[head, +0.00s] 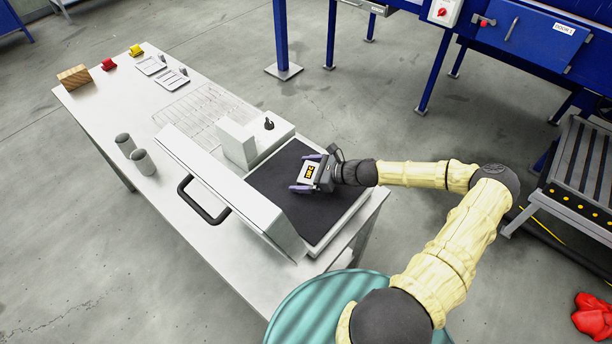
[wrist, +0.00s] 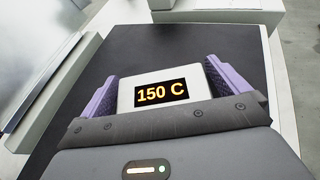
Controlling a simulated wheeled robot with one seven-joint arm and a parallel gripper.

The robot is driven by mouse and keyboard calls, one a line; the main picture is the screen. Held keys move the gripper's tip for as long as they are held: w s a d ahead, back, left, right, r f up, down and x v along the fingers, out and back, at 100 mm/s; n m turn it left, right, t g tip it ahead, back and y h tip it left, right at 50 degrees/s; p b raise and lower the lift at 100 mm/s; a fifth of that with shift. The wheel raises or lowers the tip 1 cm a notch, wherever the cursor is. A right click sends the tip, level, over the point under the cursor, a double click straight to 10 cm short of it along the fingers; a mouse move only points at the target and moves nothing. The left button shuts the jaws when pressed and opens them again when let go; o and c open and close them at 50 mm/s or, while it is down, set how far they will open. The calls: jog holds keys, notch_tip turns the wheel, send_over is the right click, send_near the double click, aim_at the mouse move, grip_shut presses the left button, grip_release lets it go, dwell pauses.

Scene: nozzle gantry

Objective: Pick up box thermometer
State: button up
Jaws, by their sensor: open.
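The box thermometer (wrist: 128,99) is a small white box with an orange "150 C" reading on a black display. In the head view the box thermometer (head: 312,168) is over the black plate of the press, towards its right side. My gripper (head: 302,173) is open, with its purple fingers on either side of the box. In the wrist view my gripper (wrist: 166,86) has one finger close by each side of the box. I cannot tell whether the fingers touch it. My gripper's body hides the near part of the box.
The black plate (head: 275,185) lies beside a raised white lid (head: 225,185) with a black handle (head: 203,205). A white block (head: 237,145) stands behind the plate. Two grey cylinders (head: 142,162) stand at the table's left. A wire rack (head: 200,108) lies farther back.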

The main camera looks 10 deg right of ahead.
aim_at(304, 171)
jog(key=c, duration=1.2)
jog(key=shift+r, duration=0.2)
notch_tip(304, 171, up, 10)
jog(key=shift+f+b, duration=0.1)
jog(key=shift+b, duration=1)
